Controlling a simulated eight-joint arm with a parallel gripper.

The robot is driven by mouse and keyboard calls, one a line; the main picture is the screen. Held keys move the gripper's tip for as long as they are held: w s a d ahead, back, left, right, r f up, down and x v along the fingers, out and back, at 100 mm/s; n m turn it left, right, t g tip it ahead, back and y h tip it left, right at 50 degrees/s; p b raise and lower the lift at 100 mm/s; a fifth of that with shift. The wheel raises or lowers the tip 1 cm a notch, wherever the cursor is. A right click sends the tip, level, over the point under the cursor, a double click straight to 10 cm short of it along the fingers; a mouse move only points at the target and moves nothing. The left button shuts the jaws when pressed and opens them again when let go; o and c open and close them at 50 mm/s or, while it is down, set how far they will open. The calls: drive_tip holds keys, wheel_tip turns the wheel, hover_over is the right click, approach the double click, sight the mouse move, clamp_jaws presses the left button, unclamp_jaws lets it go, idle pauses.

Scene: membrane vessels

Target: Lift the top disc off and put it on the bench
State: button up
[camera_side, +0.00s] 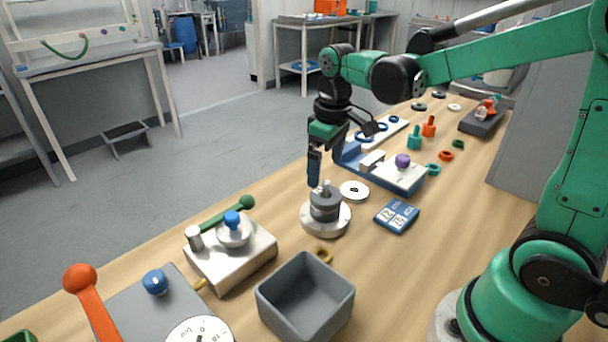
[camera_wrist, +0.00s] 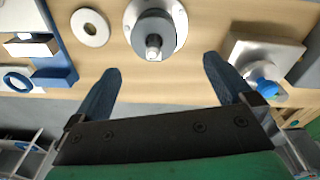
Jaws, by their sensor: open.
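A stack of dark grey discs (camera_side: 325,206) sits on a round pale base (camera_side: 312,224), with a light metal peg standing up from its top. In the wrist view the top disc (camera_wrist: 143,29) is grey, with the peg at its middle and the pale flanged base (camera_wrist: 174,12) around it. My gripper (camera_side: 314,178) points down just behind and above the stack. In the wrist view my gripper (camera_wrist: 161,68) has its two fingers wide apart and nothing between the tips. The stack lies beyond the tips, between their lines. Contact with it cannot be told.
A white ring (camera_side: 354,190) lies on the bench beside the base. A blue card (camera_side: 397,216), a brass ring (camera_side: 324,256) and a grey open bin (camera_side: 305,298) are nearby. A metal block with a blue knob (camera_side: 232,219) stands left. Bare bench (camera_side: 400,275) lies right of the bin.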

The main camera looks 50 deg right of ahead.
sight(324, 188)
drive_tip(key=shift+w+d+f+g, duration=0.3)
drive_tip(key=shift+w+f+g, duration=0.1)
drive_tip(key=shift+f, duration=2.95)
drive_tip(key=c, duration=1.2)
drive_tip(key=shift+o, duration=0.2)
wheel_tip(324, 188, up, 23)
